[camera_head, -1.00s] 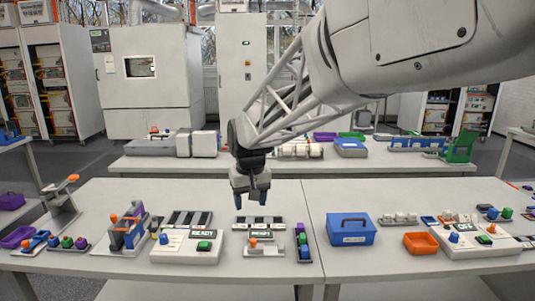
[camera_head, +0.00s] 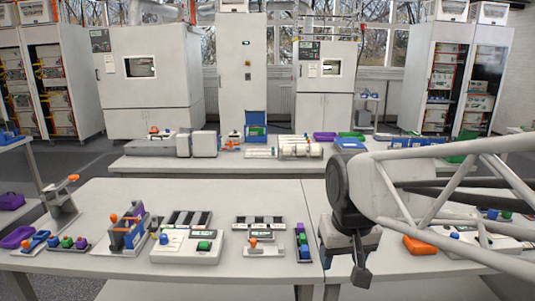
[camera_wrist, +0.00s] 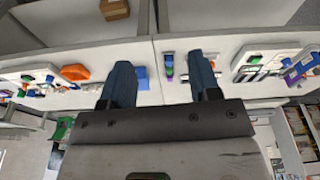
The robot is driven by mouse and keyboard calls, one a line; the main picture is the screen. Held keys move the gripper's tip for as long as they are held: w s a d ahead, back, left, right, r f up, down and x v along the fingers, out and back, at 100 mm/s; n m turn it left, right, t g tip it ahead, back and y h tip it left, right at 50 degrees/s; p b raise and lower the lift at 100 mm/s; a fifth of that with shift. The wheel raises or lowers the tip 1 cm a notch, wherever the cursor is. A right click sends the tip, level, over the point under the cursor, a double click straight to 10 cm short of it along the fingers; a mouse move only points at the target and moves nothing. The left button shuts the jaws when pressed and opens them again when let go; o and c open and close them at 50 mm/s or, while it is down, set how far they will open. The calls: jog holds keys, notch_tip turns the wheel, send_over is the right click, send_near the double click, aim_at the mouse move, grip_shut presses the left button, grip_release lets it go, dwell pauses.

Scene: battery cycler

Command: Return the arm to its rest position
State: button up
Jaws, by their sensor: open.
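My gripper (camera_head: 345,268) hangs at the front edge of the table in the head view, right of the middle seam. It is empty, and its fingers point downward. In the wrist view my gripper (camera_wrist: 163,82) has two blue fingers set wide apart with nothing between them. My arm reaches in from the right and hides most of the blue box and part of the right-hand table. The box shows as a blue patch (camera_wrist: 142,78) between the fingers in the wrist view.
A white device (camera_head: 187,246) and a grey holder (camera_head: 264,237) stand on the table left of my gripper. A second table (camera_head: 220,163) stands behind. Bare tabletop (camera_head: 240,195) lies behind the devices.

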jog(key=s+d+f, duration=0.2)
jog(key=s, duration=0.3)
jog(key=s+d+f+m, duration=0.1)
jog(key=s+d, duration=0.1)
jog(key=s, duration=0.3)
jog(key=shift+s+d+f, duration=0.2)
jog(key=shift+f, duration=0.15)
